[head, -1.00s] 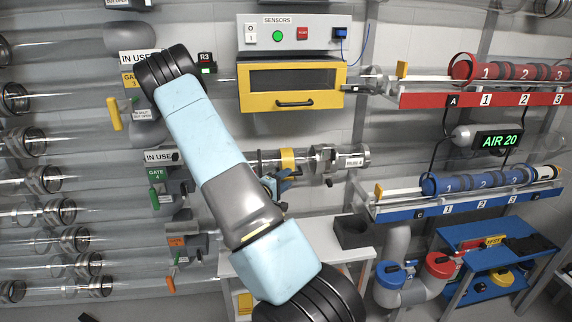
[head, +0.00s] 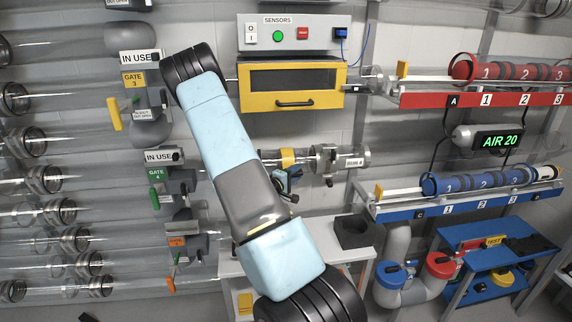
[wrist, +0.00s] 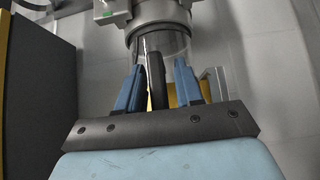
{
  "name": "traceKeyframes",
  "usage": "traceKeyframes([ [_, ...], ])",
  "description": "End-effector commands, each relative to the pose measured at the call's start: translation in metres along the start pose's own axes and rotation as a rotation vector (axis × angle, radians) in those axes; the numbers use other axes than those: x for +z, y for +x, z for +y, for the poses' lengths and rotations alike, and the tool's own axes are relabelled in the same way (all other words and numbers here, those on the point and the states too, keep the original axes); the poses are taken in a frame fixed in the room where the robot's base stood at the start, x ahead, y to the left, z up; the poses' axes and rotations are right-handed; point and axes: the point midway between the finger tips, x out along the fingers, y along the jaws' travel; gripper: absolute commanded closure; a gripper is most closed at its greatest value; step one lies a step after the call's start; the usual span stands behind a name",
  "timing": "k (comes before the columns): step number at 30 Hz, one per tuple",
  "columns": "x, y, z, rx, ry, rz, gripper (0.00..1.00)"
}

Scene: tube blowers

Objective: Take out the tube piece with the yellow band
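The clear tube piece with the yellow band (head: 288,158) sits level in the line below the yellow sensor cabinet, with a metal clamp collar (head: 326,160) at its right. My gripper (head: 283,180) is just below the band, partly hidden by my arm. In the wrist view, my gripper's blue fingers (wrist: 157,88) are spread apart. A dark upright part (wrist: 157,80) stands between them, with small gaps on both sides. A patch of the yellow band (wrist: 187,94) shows behind the fingers. The clear tube and a metal collar (wrist: 158,14) lie beyond. The band's left end is hard to see.
The yellow sensor cabinet (head: 291,102) is close above the tube. A grey bench (head: 342,259) with a dark block (head: 354,232) stands below. Gate valves with handles (head: 155,197) are at left. Red (head: 478,100) and blue (head: 462,208) racks are at right.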

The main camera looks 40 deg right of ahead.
Motion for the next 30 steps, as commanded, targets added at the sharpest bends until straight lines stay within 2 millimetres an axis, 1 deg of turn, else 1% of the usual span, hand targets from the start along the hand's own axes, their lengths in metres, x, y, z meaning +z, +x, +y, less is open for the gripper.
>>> traceKeyframes([
  [1, 0.000, 0.000, 0.000, 0.000, 0.000, 0.000, 0.69],
  [9, 0.000, 0.000, 0.000, -0.001, 0.000, 0.000, 0.95],
  [11, 0.000, 0.000, 0.000, -0.001, -0.001, 0.000, 1.00],
  [25, 0.000, 0.000, 0.000, -0.001, 0.000, 0.000, 1.00],
  [28, 0.000, 0.000, 0.004, -0.001, 0.001, -0.001, 1.00],
  [30, 0.001, 0.001, 0.010, 0.000, 0.002, -0.002, 1.00],
])
